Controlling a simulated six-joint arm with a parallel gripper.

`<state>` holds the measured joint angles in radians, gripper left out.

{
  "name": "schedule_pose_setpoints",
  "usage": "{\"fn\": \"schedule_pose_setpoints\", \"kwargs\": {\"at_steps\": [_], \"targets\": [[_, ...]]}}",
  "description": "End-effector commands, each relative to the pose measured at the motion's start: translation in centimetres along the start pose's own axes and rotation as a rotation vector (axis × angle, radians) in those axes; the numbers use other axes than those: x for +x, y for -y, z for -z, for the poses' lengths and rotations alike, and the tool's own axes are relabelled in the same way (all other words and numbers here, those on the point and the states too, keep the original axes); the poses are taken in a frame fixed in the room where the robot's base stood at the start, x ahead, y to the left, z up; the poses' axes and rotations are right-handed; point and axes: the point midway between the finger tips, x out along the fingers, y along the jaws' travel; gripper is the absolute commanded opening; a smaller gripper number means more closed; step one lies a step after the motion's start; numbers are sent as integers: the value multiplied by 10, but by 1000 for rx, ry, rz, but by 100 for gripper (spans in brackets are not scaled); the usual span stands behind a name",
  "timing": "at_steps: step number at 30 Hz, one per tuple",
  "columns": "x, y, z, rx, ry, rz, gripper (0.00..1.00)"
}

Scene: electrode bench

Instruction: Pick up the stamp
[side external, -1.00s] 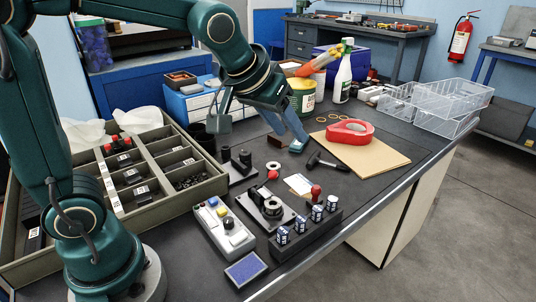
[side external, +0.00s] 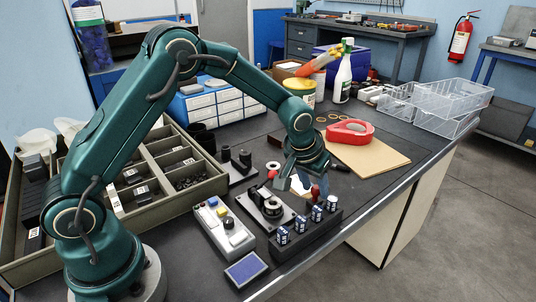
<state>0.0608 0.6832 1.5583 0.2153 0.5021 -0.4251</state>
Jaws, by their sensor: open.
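The stamp (side external: 316,191) has a red handle. It stands upright near the front right of the bench, just behind the block of batteries, and its upper part is partly covered by my gripper. My gripper (side external: 302,181) points down with its jaws open, over the white card and close to the stamp's handle. I cannot tell whether a finger touches the stamp. Nothing is held.
A dark block with several batteries (side external: 299,234) is just in front of the stamp. A black fixture (side external: 271,207) and a button box (side external: 223,228) lie left. A blue pad (side external: 245,270) is at the front edge.

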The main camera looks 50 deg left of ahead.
Motion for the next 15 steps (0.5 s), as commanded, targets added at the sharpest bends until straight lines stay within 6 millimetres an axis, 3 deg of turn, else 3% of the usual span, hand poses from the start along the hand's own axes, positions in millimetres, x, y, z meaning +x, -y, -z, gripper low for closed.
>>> {"fn": "schedule_pose_setpoints", "kwargs": {"at_steps": [11, 15], "targets": [[8, 0, 0, 0, -1, 0, 44], [8, 0, 0, 0, -1, 0, 0]]}}
